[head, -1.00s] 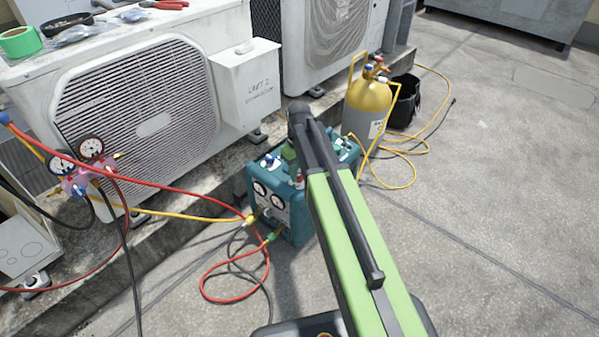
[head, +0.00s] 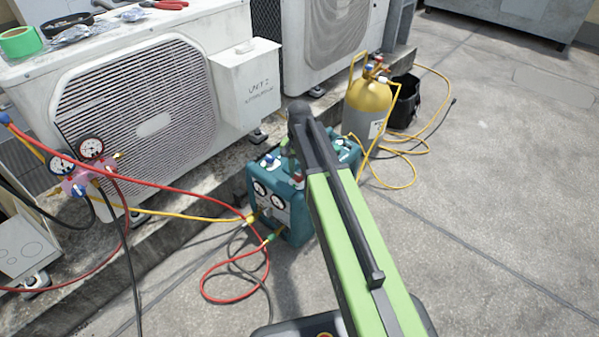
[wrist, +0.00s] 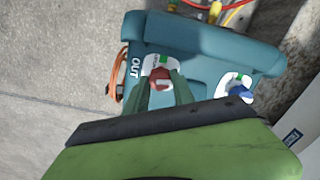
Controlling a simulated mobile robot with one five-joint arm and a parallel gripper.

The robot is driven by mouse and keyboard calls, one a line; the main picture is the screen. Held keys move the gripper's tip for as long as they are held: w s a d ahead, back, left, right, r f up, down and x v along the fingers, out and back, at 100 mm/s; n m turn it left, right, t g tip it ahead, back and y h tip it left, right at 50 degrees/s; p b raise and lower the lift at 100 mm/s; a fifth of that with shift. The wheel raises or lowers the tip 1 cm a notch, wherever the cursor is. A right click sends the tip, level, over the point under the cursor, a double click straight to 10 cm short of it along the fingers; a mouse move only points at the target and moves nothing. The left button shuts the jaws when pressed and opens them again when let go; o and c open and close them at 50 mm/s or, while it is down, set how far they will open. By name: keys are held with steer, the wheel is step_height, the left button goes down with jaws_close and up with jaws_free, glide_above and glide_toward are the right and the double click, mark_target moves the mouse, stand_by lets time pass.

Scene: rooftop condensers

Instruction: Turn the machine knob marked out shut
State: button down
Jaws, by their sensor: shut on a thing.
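The teal machine (head: 290,222) stands on the roof floor in the head view, with two round gauges on its front. In the wrist view its top (wrist: 200,45) shows the word OUT beside a red knob (wrist: 162,78) on a white plate with a green mark. A blue knob (wrist: 240,90) sits on a similar plate to the right. My gripper (wrist: 165,92) is over the red knob, its two dark green fingers shut on it. In the head view my arm hides the fingertips and part of the machine.
A red hose (head: 205,285) and a yellow hose (head: 170,213) run to the machine's front. A yellow-topped cylinder (head: 368,98) and a black bucket (head: 406,102) stand behind it. The condenser unit (head: 140,110) is to the left. Open floor lies to the right.

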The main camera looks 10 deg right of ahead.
mark_target(299, 175)
steer(key=shift+w+m, duration=0.1)
steer(key=shift+m, duration=0.8)
steer(key=c, duration=1.1)
jaws_free()
steer(key=shift+o, duration=0.2)
step_height(299, 175, up, 17)
steer(key=p, duration=1.7)
steer(key=shift+r, duration=0.2)
